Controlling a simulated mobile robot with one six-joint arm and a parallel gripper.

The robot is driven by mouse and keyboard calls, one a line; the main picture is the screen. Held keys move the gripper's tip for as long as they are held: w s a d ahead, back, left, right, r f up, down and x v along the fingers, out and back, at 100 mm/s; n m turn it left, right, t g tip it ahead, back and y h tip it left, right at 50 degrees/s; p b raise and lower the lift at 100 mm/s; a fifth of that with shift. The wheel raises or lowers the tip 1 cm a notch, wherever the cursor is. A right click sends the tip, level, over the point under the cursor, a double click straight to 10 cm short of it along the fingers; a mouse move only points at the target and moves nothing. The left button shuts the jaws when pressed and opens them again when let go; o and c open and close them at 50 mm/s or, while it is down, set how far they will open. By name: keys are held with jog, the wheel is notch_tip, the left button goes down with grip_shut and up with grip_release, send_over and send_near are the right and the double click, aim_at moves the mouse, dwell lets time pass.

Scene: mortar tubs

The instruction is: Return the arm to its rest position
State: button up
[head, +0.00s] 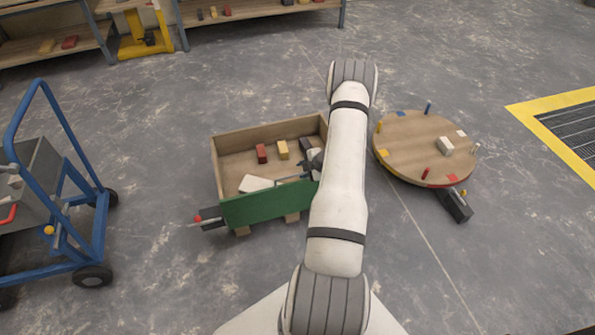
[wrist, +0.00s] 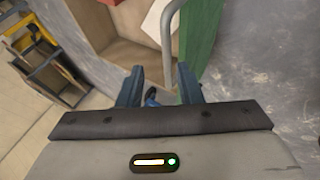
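My arm stretches up the middle of the head view, and its white links hide most of my gripper, with only a dark part showing beside the crate's right end. In the wrist view my gripper (wrist: 159,88) shows two dark blue fingers standing apart. A grey rod (wrist: 168,50) appears between them, nearer the right finger, with a small blue piece lower down; I cannot tell whether either touches the fingers. A white flat piece (head: 256,183) lies at the front left of the open wooden crate (head: 262,212), whose front is green; a thin rod runs from it towards my arm.
The crate also holds a red block (head: 261,153), a yellow block (head: 282,150) and a dark block (head: 306,146). A round wooden table (head: 405,140) with pegs and blocks stands right of my arm. A blue trolley (head: 75,245) stands left.

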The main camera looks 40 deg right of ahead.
jog(key=shift+s+d+r, duration=0.1)
jog(key=shift+s+r, duration=0.2)
jog(key=shift+r, duration=0.05)
dwell(0.3)
jog(key=w+a+r+n+g+y+p, duration=0.1)
jog(key=a+r+n+p, duration=0.1)
jog(key=a+r+n, duration=0.45)
jog(key=w+a+r+n+y+p, duration=0.15)
jog(key=a+r+n, duration=0.25)
jog(key=r+n, duration=0.55)
jog(key=a+r+n+g+p, duration=0.15)
jog(key=a+r+n, duration=0.35)
jog(key=r, duration=0.7)
jog(key=s+a+r+n+g+p, duration=0.1)
jog(key=s+a+r+n+p, duration=0.1)
jog(key=s+a+r+n, duration=0.35)
jog(key=s+a+r+n+g+h+p, duration=0.1)
jog(key=s+a+r+n+p, duration=0.2)
jog(key=r+n, duration=0.45)
jog(key=s+a+r+n+g+p, duration=0.1)
jog(key=s+a+r+n, duration=0.3)
jog(key=a+r+n, duration=0.3)
jog(key=s+r+n+h+p, duration=0.4)
jog(key=s+r+n, duration=0.6)
jog(key=s+n, duration=0.4)
jog(key=shift+a+r+n+p, duration=0.2)
jog(key=shift+a+n+p, duration=0.15)
jog(key=shift+n, duration=0.25)
